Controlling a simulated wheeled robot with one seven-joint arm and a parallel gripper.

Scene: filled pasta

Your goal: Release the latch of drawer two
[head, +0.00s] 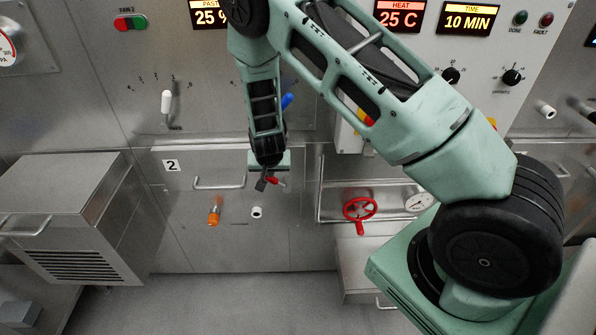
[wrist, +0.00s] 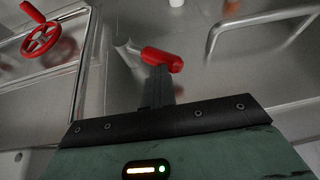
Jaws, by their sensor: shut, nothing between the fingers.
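Drawer two (head: 237,245) is a grey steel front with a "2" label (head: 171,165) and a bar handle (head: 218,186); it looks closed. Its small red latch lever (head: 277,181) sits to the right of the handle. The latch also shows in the wrist view (wrist: 164,60), as a red grip on a metal stem, lying slantwise. My gripper (head: 262,184) is shut and empty, right at the latch. In the wrist view its fingers (wrist: 158,88) reach the red grip and overlap its lower edge; I cannot tell whether they touch. The bar handle is at top right there (wrist: 292,35).
A red handwheel (head: 360,209) and a gauge (head: 419,201) are to the right, beside a metal rail (head: 320,190). A steel box (head: 75,210) juts out at left.

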